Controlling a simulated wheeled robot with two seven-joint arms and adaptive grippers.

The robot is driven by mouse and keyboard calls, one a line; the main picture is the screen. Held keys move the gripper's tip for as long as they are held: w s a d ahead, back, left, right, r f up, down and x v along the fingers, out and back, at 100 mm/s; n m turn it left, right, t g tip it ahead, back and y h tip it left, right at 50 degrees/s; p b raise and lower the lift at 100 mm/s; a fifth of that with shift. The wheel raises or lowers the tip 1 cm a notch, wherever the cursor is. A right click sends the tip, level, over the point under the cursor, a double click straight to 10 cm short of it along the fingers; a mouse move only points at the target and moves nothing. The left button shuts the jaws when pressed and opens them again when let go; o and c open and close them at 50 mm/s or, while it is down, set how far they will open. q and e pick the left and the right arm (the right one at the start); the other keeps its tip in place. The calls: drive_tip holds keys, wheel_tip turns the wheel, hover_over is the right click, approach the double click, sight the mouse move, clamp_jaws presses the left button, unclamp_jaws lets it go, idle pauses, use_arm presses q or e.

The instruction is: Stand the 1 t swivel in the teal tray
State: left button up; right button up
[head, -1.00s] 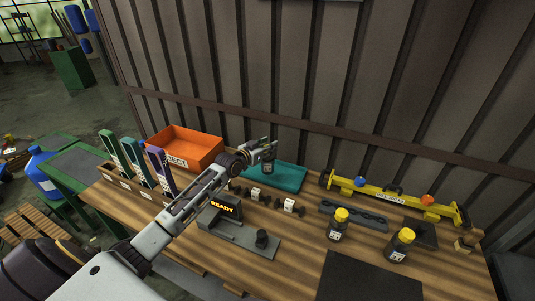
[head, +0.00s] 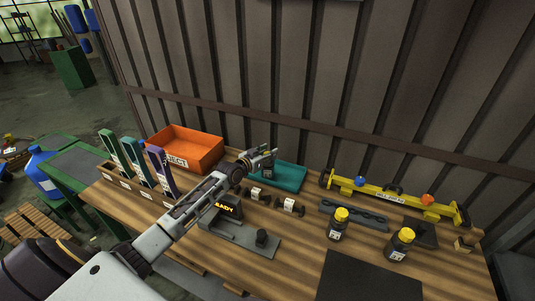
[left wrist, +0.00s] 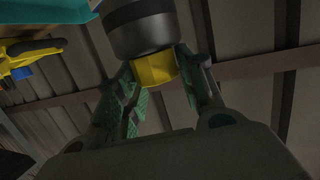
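My left gripper (head: 262,160) is over the teal tray (head: 296,178) at the back of the bench. In the left wrist view its green-padded fingers are closed on the yellow top (left wrist: 155,70) of a black cylindrical swivel (left wrist: 140,27). In the head view the gripper mostly hides the swivel, and I cannot tell whether it touches the tray floor. A strip of the teal tray (left wrist: 45,14) also shows in the left wrist view. My right gripper is out of view.
An orange reject bin (head: 184,150) stands left of the tray. A rack with upright coloured pieces (head: 135,160) is at the left. A stand with a lit display (head: 240,235), a yellow beam (head: 390,197) and a dark mat (head: 365,279) also occupy the bench.

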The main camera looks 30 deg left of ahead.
use_arm(q)
drive_tip(key=shift+o, duration=1.3)
drive_tip(key=shift+r, duration=0.2)
drive_tip(key=v, duration=1.2)
